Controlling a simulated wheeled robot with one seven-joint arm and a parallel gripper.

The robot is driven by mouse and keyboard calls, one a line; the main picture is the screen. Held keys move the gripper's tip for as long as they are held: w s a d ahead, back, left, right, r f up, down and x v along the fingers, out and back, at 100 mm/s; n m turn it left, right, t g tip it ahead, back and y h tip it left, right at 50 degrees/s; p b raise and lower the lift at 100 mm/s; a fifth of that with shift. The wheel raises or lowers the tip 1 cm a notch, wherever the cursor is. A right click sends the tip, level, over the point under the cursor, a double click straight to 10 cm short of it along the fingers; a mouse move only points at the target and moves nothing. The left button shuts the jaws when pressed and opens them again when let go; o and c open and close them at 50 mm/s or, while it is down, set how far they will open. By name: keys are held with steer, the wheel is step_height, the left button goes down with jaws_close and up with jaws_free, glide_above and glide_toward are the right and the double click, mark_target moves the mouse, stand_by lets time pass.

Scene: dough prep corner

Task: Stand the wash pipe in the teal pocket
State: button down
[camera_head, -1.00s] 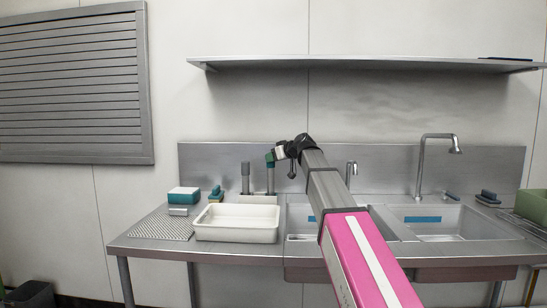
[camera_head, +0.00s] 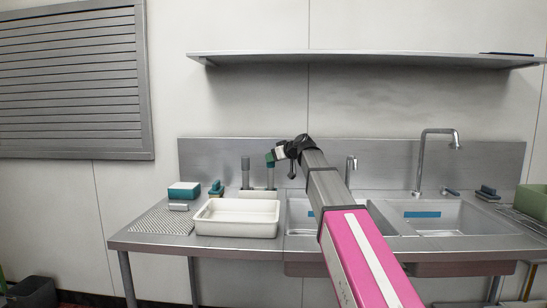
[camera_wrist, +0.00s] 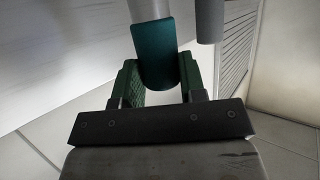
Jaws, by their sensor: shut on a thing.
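My gripper (camera_head: 271,158) is over the back of the counter, behind the white tray. In the wrist view its green-padded fingers (camera_wrist: 153,82) are shut on the teal end (camera_wrist: 153,48) of a grey pipe, which I take as the wash pipe. The pipe's grey shaft (camera_head: 270,178) points down to the counter and looks upright in the head view. The tray hides its foot, so I cannot tell whether it touches down. A second pipe (camera_head: 245,172), grey with a darker grey end, stands just left; it also shows in the wrist view (camera_wrist: 209,20). I cannot make out a teal pocket.
The white tray (camera_head: 236,228) stands in front of the pipes. A teal and white block (camera_head: 184,190), a teal-handled brush (camera_head: 216,188) and a perforated mat (camera_head: 160,223) are at left. Sinks (camera_head: 440,222) with faucets lie at right. A shelf (camera_head: 360,59) hangs above.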

steer(key=shift+f, duration=0.65)
jaws_free()
steer(key=shift+s+d+r, duration=0.1)
stand_by(0.4)
steer(key=v, duration=0.8)
steer(key=shift+s+d+r, duration=0.15)
steer(key=shift+s+d, duration=0.05)
steer(key=shift+d, duration=0.05)
stand_by(1.1)
